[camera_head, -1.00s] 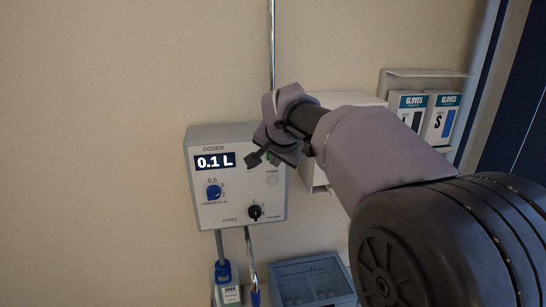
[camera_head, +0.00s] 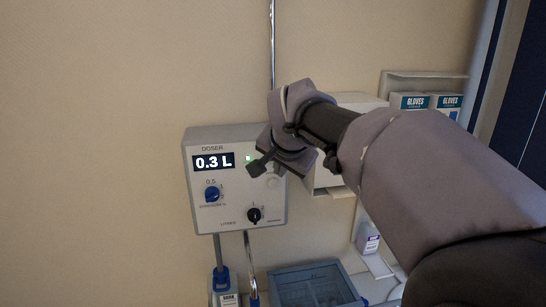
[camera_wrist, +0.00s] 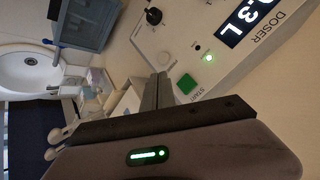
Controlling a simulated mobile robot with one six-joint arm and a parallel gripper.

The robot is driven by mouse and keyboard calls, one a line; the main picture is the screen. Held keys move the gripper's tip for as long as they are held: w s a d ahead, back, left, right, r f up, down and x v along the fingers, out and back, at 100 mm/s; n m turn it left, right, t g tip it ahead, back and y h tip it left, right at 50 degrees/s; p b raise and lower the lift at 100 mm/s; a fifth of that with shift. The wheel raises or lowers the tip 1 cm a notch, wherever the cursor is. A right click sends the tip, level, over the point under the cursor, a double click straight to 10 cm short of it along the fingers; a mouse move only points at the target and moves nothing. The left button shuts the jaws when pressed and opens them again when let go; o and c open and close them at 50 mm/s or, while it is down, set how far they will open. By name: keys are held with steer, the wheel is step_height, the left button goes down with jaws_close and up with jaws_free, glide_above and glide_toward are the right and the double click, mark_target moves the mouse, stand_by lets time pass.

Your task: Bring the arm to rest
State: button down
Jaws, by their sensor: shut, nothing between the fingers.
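My gripper (camera_head: 257,168) is in front of the upper right part of the doser (camera_head: 200,144), a grey wall box. Its fingers are shut with nothing between them. They also show shut in the wrist view (camera_wrist: 160,88), beside the green START button (camera_wrist: 186,84); I cannot tell whether they touch the box. The doser's display (camera_head: 214,161) reads 0.3 L, and a green light (camera_wrist: 208,57) is lit on its panel. The START button is hidden behind my gripper in the head view. My arm comes in from the lower right.
Glove boxes (camera_head: 413,102) sit on a wall shelf at right. A white box (camera_head: 327,180) hangs beside the doser. Below are a blue-grey bin (camera_head: 283,276) and a bottle (camera_head: 368,240). A metal pipe (camera_head: 272,50) runs up the wall. A sink (camera_wrist: 32,70) shows in the wrist view.

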steer(key=s+d+f+g+b, duration=0.1)
steer(key=s+d+f+b, duration=0.1)
steer(key=s+f+b, duration=0.7)
steer(key=s+d+f+n+g+b, duration=0.1)
steer(key=s+d+f+b, duration=0.2)
steer(key=s+f+b, duration=0.6)
steer(key=s+d+f+g+y+b, duration=0.1)
steer(key=s+d+f+b, duration=0.2)
steer(key=s+f+b, duration=0.6)
steer(key=s+f, duration=0.3)
steer(key=f, duration=0.4)
steer(key=s+f, duration=0.4)
steer(key=f, duration=0.3)
steer(key=shift+d+f+n+b, duration=0.15)
steer(key=shift+f+n+b, duration=0.15)
steer(key=shift+f+n, duration=0.1)
stand_by(0.8)
